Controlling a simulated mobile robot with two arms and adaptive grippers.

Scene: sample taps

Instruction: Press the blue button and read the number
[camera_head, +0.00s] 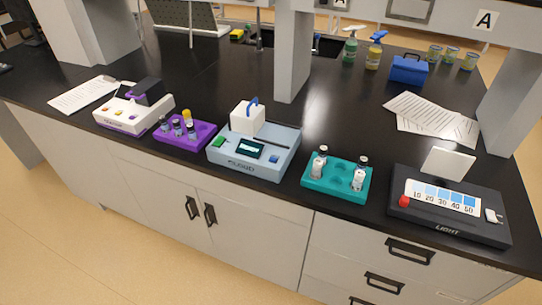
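A light-blue instrument (280,172) stands near the front edge of the black bench, at the middle of the view. The blue button (274,159) is on the right of its front face. A small dark display (249,150) sits left of the button; its characters are too small to read. A green button (219,142) is at the left of the face. A white block with a blue handle (247,118) is on top of the instrument. Neither of my grippers is in view.
Left of the instrument are a purple rack (199,138) with vials and a white device (118,121). Right are a teal rack (337,183) with vials and a black light box (450,233). A grey post (293,55) rises behind. Papers (434,117) lie at right.

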